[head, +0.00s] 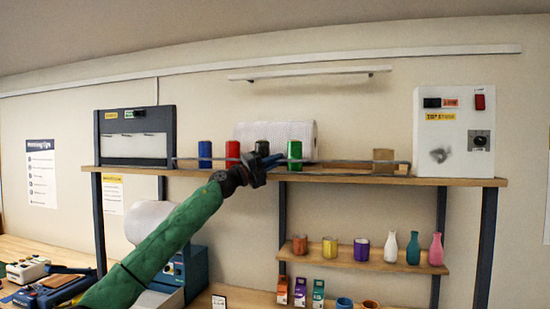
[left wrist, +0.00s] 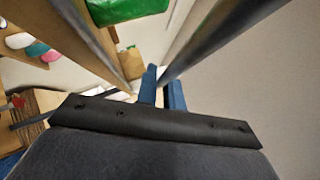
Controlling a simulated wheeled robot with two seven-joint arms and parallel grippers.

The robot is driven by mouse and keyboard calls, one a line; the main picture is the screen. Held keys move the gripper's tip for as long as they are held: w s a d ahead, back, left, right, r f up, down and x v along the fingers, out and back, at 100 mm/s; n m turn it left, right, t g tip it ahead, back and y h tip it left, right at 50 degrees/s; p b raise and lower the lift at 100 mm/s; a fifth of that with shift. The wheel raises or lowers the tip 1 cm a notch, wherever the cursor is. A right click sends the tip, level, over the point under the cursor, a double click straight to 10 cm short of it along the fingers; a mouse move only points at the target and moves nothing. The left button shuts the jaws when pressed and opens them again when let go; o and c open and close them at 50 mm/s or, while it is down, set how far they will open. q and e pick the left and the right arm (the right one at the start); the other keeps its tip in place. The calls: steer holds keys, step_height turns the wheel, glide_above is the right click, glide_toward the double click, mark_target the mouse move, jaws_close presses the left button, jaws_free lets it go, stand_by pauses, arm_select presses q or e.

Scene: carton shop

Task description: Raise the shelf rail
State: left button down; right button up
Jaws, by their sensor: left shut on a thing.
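The shelf rail (head: 345,161) is a thin grey bar along the front of the upper wooden shelf (head: 340,178), in front of the cans. My left gripper (head: 268,161) reaches up from the lower left to the middle of the rail and is shut on it. In the left wrist view its blue fingers (left wrist: 162,88) close at a dark grey bar (left wrist: 215,40), which looks like the rail. The exact grip is partly hidden by the gripper body. My right gripper is not in view.
Blue (head: 205,153), red (head: 232,152) and green (head: 295,153) cans stand behind the rail, with a white roll (head: 300,133) behind them. A dark-framed box (head: 135,137) stands left, a white switch box (head: 455,130) right. A lower shelf (head: 345,257) holds cups and vases.

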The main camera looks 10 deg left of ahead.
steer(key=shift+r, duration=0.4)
arm_select(q)
steer(key=shift+w, duration=0.1)
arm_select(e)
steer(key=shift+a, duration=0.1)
